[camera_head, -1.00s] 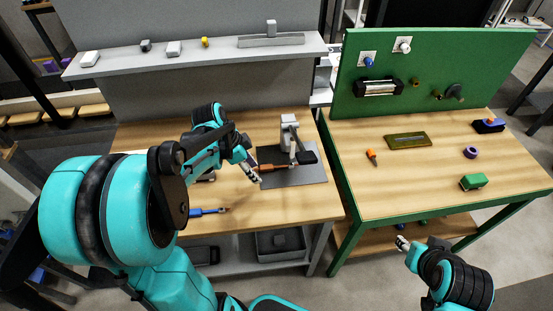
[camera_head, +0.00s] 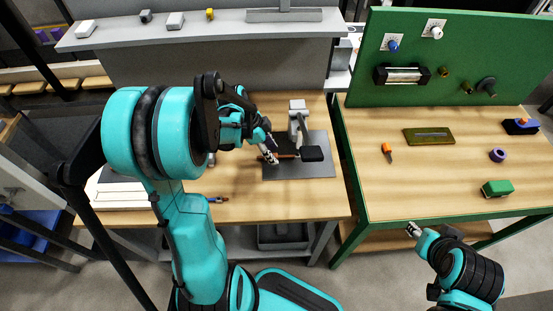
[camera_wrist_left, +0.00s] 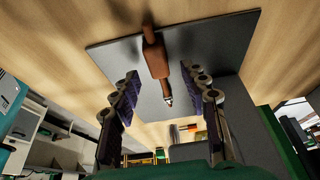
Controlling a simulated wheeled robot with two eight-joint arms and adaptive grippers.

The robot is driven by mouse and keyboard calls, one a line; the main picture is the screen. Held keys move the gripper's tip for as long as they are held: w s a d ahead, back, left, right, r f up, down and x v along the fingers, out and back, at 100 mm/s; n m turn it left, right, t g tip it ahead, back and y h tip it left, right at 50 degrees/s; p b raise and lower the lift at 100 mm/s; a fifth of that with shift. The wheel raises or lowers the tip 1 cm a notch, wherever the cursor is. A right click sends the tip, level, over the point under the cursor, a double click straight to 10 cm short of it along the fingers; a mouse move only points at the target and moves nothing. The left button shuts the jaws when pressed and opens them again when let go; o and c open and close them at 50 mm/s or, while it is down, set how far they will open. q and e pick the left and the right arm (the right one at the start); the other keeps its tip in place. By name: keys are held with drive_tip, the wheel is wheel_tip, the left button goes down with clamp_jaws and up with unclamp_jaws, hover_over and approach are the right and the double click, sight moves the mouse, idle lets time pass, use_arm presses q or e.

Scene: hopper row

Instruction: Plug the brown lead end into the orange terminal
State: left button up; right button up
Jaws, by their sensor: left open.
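The brown lead end (camera_wrist_left: 154,52) has a brown body and a metal tip. In the left wrist view it lies in front of my left gripper (camera_wrist_left: 160,78), between the lines of its two spread fingers, over the dark grey mat (camera_wrist_left: 110,50). The fingers do not visibly close on it. In the head view my left gripper (camera_head: 270,155) is at the left part of the mat (camera_head: 325,172), beside the thin brown lead end (camera_head: 288,157). I cannot pick out the orange terminal with certainty. My right gripper (camera_head: 413,230) is low, before the green bench; its fingers are too small to read.
A grey stand (camera_head: 298,112) and a black block (camera_head: 312,153) are on the mat. A green bench (camera_head: 440,185) to the right holds an orange-tipped piece (camera_head: 387,149), a flat plate (camera_head: 428,136), a purple ring (camera_head: 497,155) and a green block (camera_head: 497,188).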

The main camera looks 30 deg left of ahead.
use_arm(q)
drive_tip(key=shift+x, duration=0.75)
drive_tip(key=shift+r, duration=0.1)
drive_tip(key=shift+c, duration=0.9)
clamp_jaws()
drive_tip(key=shift+r+p, duration=0.3)
drive_tip(key=shift+r, duration=0.25)
drive_tip(key=r, duration=0.1)
drive_tip(key=p, duration=0.1)
drive_tip(key=s+r, duration=0.1)
drive_tip(key=shift+d+r, duration=0.3)
drive_tip(key=shift+r, duration=0.05)
drive_tip(key=p, duration=0.3)
hover_over(276, 209)
drive_tip(key=shift+f, duration=0.15)
